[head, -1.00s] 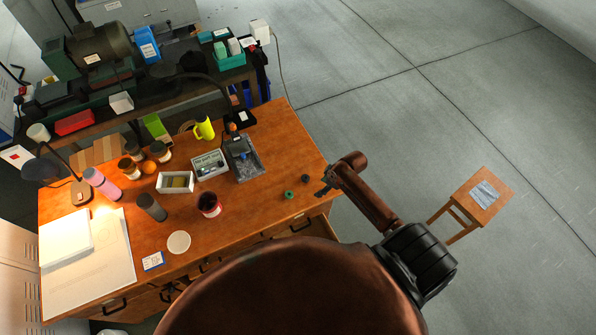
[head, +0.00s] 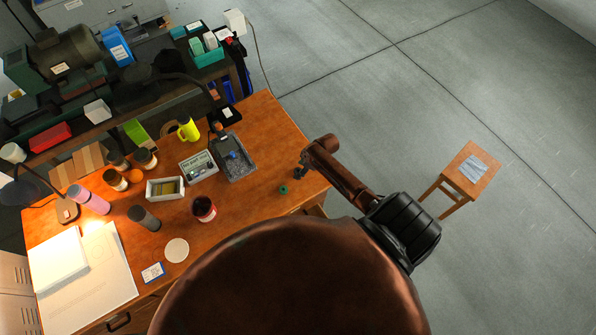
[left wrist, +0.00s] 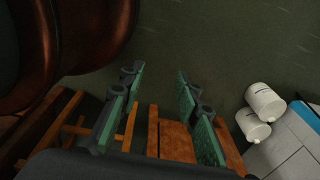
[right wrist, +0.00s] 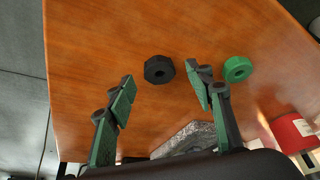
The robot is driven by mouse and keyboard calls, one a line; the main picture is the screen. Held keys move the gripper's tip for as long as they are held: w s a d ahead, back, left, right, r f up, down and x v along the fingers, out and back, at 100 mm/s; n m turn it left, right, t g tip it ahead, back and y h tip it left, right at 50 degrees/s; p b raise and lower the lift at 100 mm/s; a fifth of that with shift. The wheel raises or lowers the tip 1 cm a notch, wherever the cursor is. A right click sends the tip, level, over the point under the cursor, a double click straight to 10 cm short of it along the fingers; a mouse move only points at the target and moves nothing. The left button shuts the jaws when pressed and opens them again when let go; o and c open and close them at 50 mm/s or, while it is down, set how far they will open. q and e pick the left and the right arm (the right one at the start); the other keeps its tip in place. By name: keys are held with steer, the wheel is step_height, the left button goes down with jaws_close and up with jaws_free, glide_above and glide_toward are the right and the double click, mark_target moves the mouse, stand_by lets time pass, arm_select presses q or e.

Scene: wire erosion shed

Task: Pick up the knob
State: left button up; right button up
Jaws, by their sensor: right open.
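A black knob (right wrist: 159,69) and a green ring-shaped knob (right wrist: 238,68) stand apart on the wooden desk in the right wrist view. My right gripper (head: 301,172) is over the desk's right edge, open and empty. In the right wrist view its fingers (right wrist: 163,84) are spread, with the black knob ahead between them and the green one beyond the right finger. My left gripper (left wrist: 157,82) is open and empty in the left wrist view, away from the knobs.
A grey tray (head: 241,165), an open white box (head: 151,187) and a red tin (head: 204,208) stand on the desk (head: 265,211). Several jars are farther left. A wooden stool (head: 475,160) stands on the floor to the right. The desk around the knobs is mostly clear.

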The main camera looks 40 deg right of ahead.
steer(key=shift+w+a+f, duration=0.1)
steer(key=shift+w+f, duration=0.05)
steer(key=shift+f, duration=0.6)
steer(key=c, duration=0.7)
arm_select(q)
steer(key=shift+w, duration=0.5)
arm_select(e)
steer(key=c, duration=0.5)
